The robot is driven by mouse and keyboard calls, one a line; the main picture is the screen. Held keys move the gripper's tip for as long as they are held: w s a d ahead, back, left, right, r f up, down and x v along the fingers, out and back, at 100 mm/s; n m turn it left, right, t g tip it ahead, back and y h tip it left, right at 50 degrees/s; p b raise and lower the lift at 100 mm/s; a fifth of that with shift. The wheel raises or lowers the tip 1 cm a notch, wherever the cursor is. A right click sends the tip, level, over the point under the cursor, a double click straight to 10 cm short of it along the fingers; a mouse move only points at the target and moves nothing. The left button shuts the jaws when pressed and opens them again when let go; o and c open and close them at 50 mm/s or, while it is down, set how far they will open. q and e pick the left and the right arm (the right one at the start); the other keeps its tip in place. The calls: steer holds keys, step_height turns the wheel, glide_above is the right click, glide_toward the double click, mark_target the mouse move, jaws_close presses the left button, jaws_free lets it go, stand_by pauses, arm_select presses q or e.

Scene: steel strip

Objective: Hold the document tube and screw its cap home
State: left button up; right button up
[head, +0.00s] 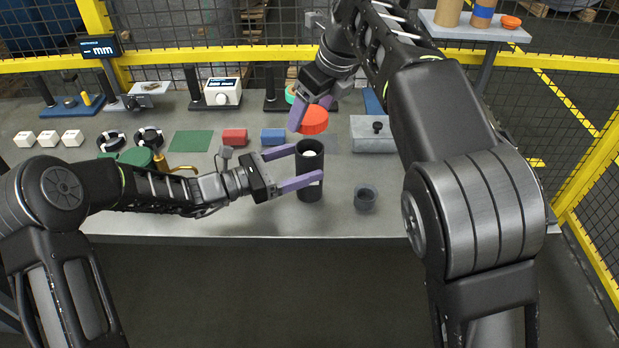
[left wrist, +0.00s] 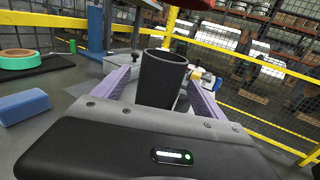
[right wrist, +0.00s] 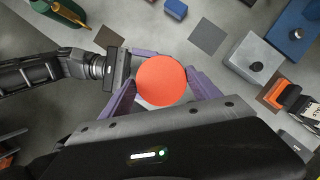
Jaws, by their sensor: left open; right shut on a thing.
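The document tube (head: 311,187) is a dark, open-topped cylinder standing upright on the bench, with something white inside its mouth. My left gripper (head: 306,164) is open, with its purple fingers on either side of the tube. The left wrist view shows the tube (left wrist: 162,82) between the spread fingers. The orange-red cap (head: 314,121) is held by my right gripper (head: 312,113) above the tube, apart from it. In the right wrist view the cap (right wrist: 162,80) sits between the fingers and hides the tube.
A small dark cup (head: 365,199) stands right of the tube. A grey box with a knob (head: 373,143) is behind it. Red (head: 234,137) and blue (head: 273,136) blocks lie behind left. A green can with a brass spout (head: 138,157) is near my left arm. The front strip is clear.

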arm_select(q)
steer(key=shift+x, duration=1.1)
steer(key=shift+c, duration=0.4)
jaws_close()
